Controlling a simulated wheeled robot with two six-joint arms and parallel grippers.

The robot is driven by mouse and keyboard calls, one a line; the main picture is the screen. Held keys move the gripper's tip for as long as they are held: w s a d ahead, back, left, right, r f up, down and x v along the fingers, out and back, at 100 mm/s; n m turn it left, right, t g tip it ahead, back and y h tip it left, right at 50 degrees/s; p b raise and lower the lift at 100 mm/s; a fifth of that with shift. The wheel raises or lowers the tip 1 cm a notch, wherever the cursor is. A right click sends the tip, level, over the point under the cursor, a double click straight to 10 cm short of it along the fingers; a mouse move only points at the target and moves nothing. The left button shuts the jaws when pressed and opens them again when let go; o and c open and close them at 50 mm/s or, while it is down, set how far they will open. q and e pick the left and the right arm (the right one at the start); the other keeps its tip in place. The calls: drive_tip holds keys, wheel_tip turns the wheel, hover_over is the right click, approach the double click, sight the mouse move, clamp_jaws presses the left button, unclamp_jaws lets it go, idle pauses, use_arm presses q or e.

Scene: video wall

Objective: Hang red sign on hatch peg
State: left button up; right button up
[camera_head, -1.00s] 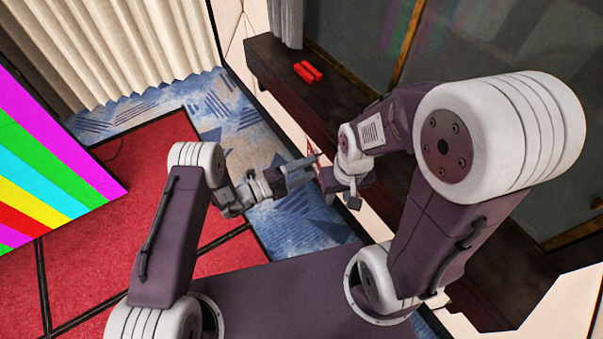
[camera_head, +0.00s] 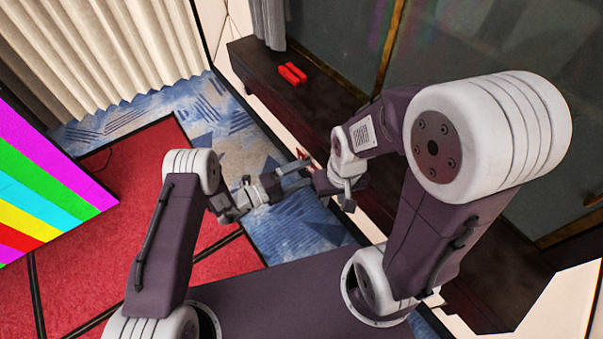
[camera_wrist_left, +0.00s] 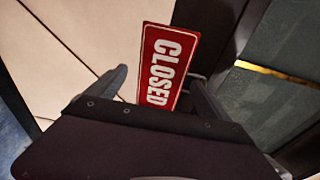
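The red sign (camera_wrist_left: 165,65), with white letters reading CLOSED, is tilted in the left wrist view, its lower edge hidden behind my gripper body. My left gripper (camera_wrist_left: 155,95) has its fingers spread on either side of the sign, with gaps to both. In the head view, my left gripper (camera_head: 303,176) is open near the wall, and a small bit of the sign (camera_head: 301,154) shows beside its tip. My right gripper (camera_head: 335,192) is close to its right, with its fingers apart and nothing seen between them. I cannot make out the hatch peg.
A dark ledge (camera_head: 255,62) runs along the wall, with two red blocks (camera_head: 292,74) on it. Pale panels (camera_wrist_left: 70,50) lie left of the sign in the wrist view. A colour-striped screen (camera_head: 50,190) stands at the left, beside red and blue carpet.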

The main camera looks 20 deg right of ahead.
use_arm(q)
drive_tip(key=shift+s+a+r, duration=0.1)
drive_tip(key=shift+a+r, duration=0.1)
drive_tip(key=shift+a, duration=0.25)
drive_tip(key=shift+d+f, duration=0.1)
drive_tip(key=shift+d, duration=0.05)
use_arm(e)
drive_tip(key=shift+a+r, duration=0.1)
drive_tip(key=shift+a, duration=0.2)
use_arm(q)
drive_tip(key=shift+a, duration=0.2)
drive_tip(key=v, duration=0.8)
drive_tip(key=shift+a, duration=0.4)
use_arm(e)
drive_tip(key=shift+f, duration=0.3)
